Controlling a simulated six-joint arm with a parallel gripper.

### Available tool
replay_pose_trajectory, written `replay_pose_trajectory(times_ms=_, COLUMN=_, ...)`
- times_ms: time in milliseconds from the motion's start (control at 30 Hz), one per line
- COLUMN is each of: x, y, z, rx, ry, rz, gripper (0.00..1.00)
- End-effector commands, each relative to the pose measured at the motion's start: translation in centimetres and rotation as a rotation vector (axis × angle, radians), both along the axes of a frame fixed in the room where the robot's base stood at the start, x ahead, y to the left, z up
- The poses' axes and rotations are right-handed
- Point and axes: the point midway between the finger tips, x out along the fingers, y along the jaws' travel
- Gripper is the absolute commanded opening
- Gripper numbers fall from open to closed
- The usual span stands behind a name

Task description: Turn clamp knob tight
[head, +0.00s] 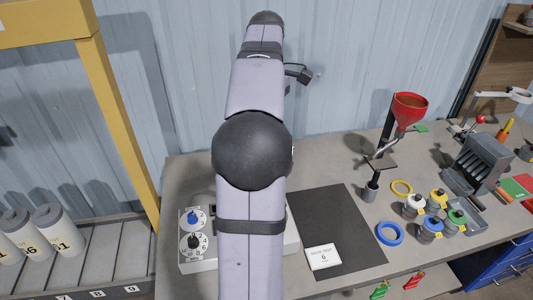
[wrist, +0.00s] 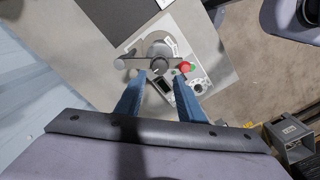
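In the wrist view a grey round knob-like part (wrist: 157,50) with a dark crossbar (wrist: 133,63) sits just beyond my fingertips; I take it for the clamp knob. My gripper (wrist: 158,76) has two blue fingers spread apart, with nothing visibly held between them. The knob part lies between and ahead of the tips; whether either finger touches it cannot be told. A white control box (wrist: 196,84) with a red button (wrist: 187,68) lies under and beside it. In the head view my arm hides the gripper and clamp; the box (head: 185,262) shows with a blue knob (head: 193,217) and a black dial (head: 193,241).
A dark mat (head: 335,215) with a white card (head: 323,257) marked 6 lies right of my arm. White cylinders (head: 60,232) lie at left.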

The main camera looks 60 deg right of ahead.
Motion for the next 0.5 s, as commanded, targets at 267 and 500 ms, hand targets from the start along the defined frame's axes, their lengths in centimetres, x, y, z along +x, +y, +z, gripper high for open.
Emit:
replay_pose_trajectory(times_ms=267, x=0.0, y=0.0, z=-0.7, rx=0.0, ry=0.0, rz=0.0, gripper=0.35)
replay_pose_trajectory(times_ms=500, x=0.0, y=0.0, z=-3.2, rx=0.002, ry=0.001, rz=0.0, gripper=0.35)
